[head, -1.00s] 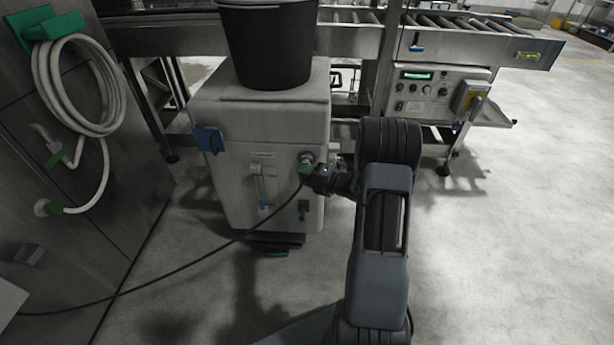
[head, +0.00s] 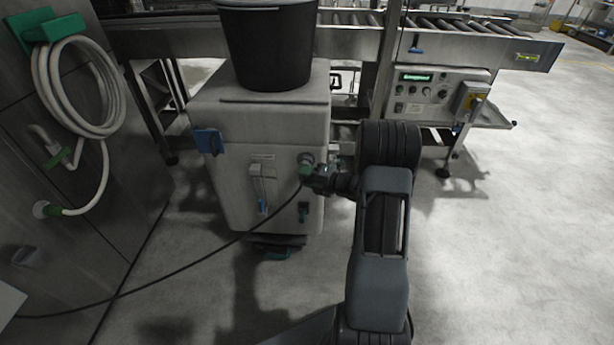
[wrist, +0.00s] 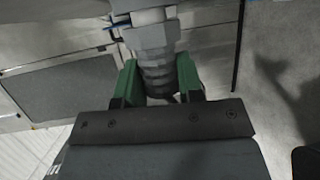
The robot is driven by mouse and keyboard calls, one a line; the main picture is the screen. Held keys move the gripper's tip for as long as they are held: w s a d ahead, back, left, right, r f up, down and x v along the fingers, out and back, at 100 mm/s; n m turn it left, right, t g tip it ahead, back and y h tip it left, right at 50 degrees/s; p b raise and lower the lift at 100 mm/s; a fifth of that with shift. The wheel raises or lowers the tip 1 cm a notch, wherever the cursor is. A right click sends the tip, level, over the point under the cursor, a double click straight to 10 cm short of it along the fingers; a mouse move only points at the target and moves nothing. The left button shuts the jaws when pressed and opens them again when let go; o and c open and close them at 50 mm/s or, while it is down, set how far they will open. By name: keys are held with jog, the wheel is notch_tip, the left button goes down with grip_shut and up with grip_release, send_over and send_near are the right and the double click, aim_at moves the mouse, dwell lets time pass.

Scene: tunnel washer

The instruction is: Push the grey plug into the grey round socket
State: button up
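The grey plug (wrist: 155,42) shows in the wrist view with a wide faceted body and a dark ribbed neck. My gripper (wrist: 158,78) has its two green fingers on either side of the ribbed neck, seemingly closed on it. In the head view my gripper (head: 306,174) is at the front of the pale box, just below the round socket (head: 306,158). The plug's front end points at a paler round part (wrist: 150,16), at or against it. I cannot tell how deep the plug sits. A black cable (head: 215,254) runs from the gripper down to the left.
The pale box (head: 235,185) carries a dark bucket (head: 268,45) and has a blue clip (head: 209,140) on its left corner. A coiled white hose (head: 80,90) hangs on the left wall. A control panel (head: 425,92) stands at the right. The floor at right is clear.

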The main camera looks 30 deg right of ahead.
jog(key=o, duration=0.5)
jog(key=shift+o, duration=0.2)
jog(key=p+v, duration=0.1)
jog(key=v, duration=1.2)
jog(key=shift+s+d, duration=0.2)
jog(key=shift+s, duration=0.15)
